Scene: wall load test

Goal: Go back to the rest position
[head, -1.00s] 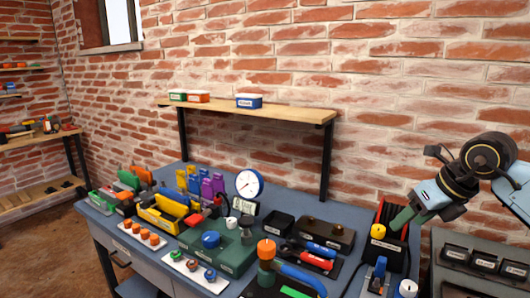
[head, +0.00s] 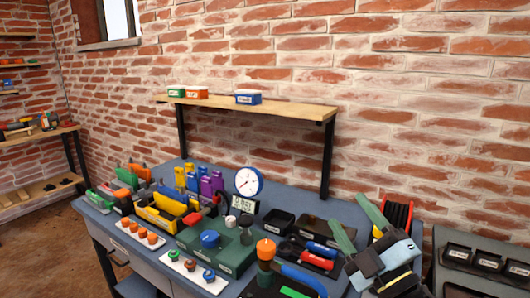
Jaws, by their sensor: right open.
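My right gripper (head: 346,212) is at the lower right of the head view, over the right end of the blue workbench (head: 160,178). Its two green fingers are spread apart and point up and to the left, with nothing between them. Its dark and light-blue body hides part of the bench's right end. My left gripper is not in view.
A black-and-red box (head: 398,214) stands just behind the right gripper. An orange-topped tool (head: 266,250), a dial gauge (head: 248,181) and several coloured parts crowd the bench. A wooden shelf (head: 290,110) holds small boxes.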

